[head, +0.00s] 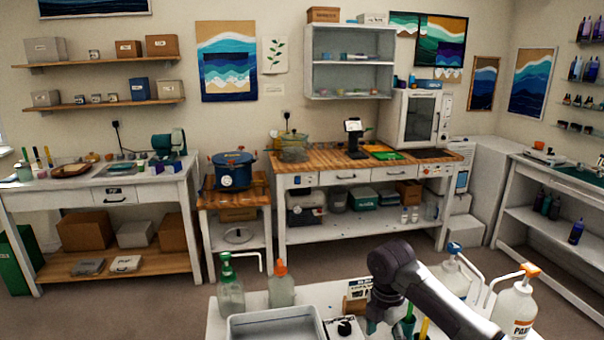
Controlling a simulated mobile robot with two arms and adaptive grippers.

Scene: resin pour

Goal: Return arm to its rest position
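My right arm comes in from the lower right, over the near white table (255,300). It bends near the middle of the picture and points down towards the table. Its lower end, where the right gripper (373,326) seems to be, is dark and small at the bottom edge, among items on the table. I cannot make out its fingers or whether it holds anything. My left arm and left gripper are not in view.
Near the arm stand a green-topped bottle (230,288), an orange-topped bottle (281,285), a grey tray (275,326), a blue-topped pump bottle (453,272) and an orange-topped pump jug (515,302). Open floor (130,310) lies left, before the back benches.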

